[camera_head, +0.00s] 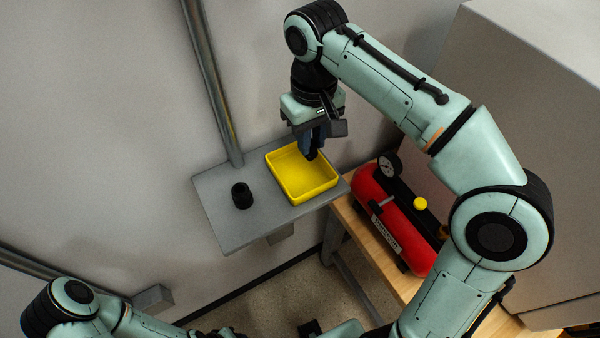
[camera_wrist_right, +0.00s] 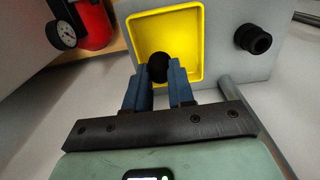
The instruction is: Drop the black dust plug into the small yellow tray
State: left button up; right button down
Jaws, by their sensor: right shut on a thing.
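The small yellow tray (camera_head: 301,192) lies on a grey shelf, and it also shows in the right wrist view (camera_wrist_right: 196,17). My right gripper (camera_head: 312,146) is over the tray's back right part, pointing down. In the right wrist view, its blue fingers (camera_wrist_right: 160,78) are shut on a round black piece, the black dust plug (camera_wrist_right: 157,66). The plug shows against the tray's yellow floor; the fingers hide part of it. The height of the plug above the tray floor is hard to tell.
A black ribbed cylindrical fitting (camera_head: 242,196) stands on the grey shelf (camera_head: 222,220) left of the tray. A red air tank (camera_head: 392,222) with a gauge (camera_head: 389,165) sits on a wooden bench to the right. A metal pipe (camera_head: 212,85) runs up the wall behind the shelf.

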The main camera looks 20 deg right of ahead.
pick_arm(q)
jog(key=shift+w, duration=0.15)
pick_arm(e)
jog(key=shift+w, duration=0.15)
jog(key=c, duration=0.9)
grip_release()
jog(key=shift+r, duration=0.1)
notch_tip(320, 180, up, 7)
jog(key=p, duration=0.3)
jog(key=shift+w+r, duration=0.1)
jog(key=shift+r, duration=0.05)
pick_arm(q)
jog(key=w+r, duration=0.3)
jog(key=shift+r, duration=0.25)
jog(key=shift+s, duration=0.1)
